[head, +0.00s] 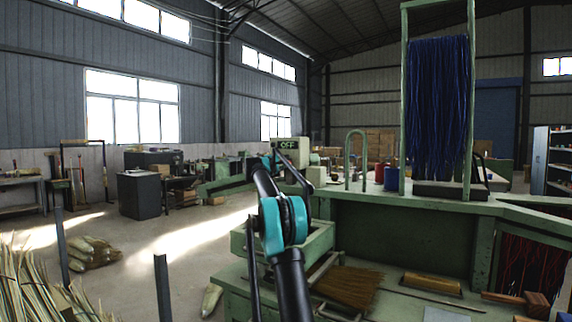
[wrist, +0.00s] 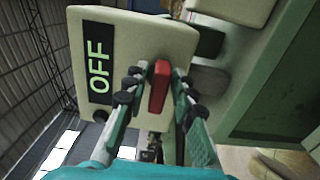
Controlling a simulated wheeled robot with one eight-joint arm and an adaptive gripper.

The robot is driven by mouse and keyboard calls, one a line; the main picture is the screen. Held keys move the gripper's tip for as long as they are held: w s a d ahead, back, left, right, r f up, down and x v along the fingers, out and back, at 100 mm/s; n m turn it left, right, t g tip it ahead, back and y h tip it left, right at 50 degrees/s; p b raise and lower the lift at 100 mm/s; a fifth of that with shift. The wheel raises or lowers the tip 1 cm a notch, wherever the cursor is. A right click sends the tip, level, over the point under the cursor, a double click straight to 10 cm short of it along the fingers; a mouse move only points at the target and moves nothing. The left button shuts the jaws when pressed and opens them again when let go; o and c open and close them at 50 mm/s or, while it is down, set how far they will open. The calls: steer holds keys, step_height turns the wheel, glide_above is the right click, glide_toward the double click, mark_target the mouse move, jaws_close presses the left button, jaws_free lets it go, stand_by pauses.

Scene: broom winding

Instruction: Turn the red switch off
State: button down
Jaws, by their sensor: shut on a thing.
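The red switch (wrist: 159,86) stands out from a cream switch box (wrist: 128,40) in the wrist view. The box bears a black label with "OFF" (wrist: 98,66) in pale letters. My gripper (wrist: 155,84) has its fingers on both sides of the red switch and is shut on it. In the head view the box (head: 290,150) with its "OFF" label shows behind my arm. The switch itself is hidden there by my arm, and the fingers are hard to make out.
A green machine bench (head: 400,240) fills the right side, with a tall frame of blue bristles (head: 437,105) on it. A brown broom head (head: 348,287) lies on the lower shelf. Straw bundles (head: 40,285) stand at the left. The floor between is largely open.

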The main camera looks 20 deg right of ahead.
steer(key=c, duration=1.5)
jaws_free()
steer(key=shift+c, duration=0.2)
steer(key=v, duration=1.2)
